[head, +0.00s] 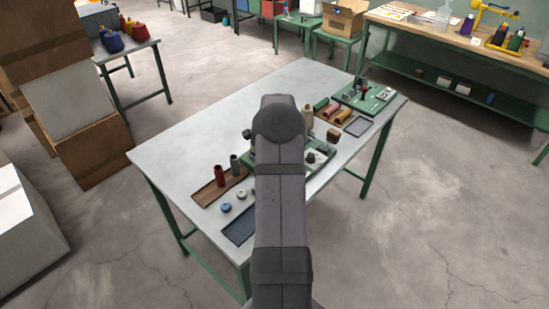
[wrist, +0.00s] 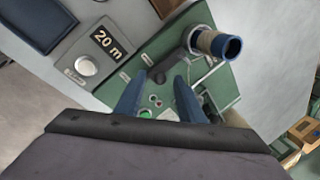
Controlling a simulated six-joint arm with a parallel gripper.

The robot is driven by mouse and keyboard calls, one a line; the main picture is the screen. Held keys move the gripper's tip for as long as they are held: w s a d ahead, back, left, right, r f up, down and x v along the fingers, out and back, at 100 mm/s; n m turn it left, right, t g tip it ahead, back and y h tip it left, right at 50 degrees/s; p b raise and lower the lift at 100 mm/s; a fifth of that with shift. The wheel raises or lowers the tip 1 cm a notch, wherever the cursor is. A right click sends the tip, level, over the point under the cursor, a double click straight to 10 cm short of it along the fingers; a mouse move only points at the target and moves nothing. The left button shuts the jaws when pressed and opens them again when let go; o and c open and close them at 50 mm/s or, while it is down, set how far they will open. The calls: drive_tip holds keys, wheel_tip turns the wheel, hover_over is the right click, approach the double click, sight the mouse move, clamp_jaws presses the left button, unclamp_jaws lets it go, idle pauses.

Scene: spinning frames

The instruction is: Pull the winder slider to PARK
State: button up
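The green winder panel (wrist: 225,88) fills the middle of the wrist view. It also shows on the table in the head view (head: 322,150), partly hidden behind my arm. My gripper (wrist: 160,76) has two dark blue fingers spread apart over the panel. A small dark knob or lever, possibly the slider, shows near the fingertips. I cannot tell its depth between them or whether they touch it. No PARK marking is readable. A spool with a blue end (wrist: 228,47) sits to the upper right of the fingers. In the head view my arm hides the gripper.
A grey box with a "20 m" display (wrist: 107,43) and a round knob (wrist: 86,66) lies left of the fingers. On the table (head: 175,145), a brown tray (head: 205,194) and another green device (head: 362,96) stand either side. The table's far left is clear.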

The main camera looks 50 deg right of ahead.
clamp_jaws()
drive_tip(key=shift+s+b, duration=0.6)
drive_tip(key=shift+s, duration=2.1)
unclamp_jaws()
drive_tip(key=shift+s, duration=0.15)
drive_tip(key=shift+r, duration=0.1)
drive_tip(key=b+v, duration=0.2)
drive_tip(key=v, duration=0.5)
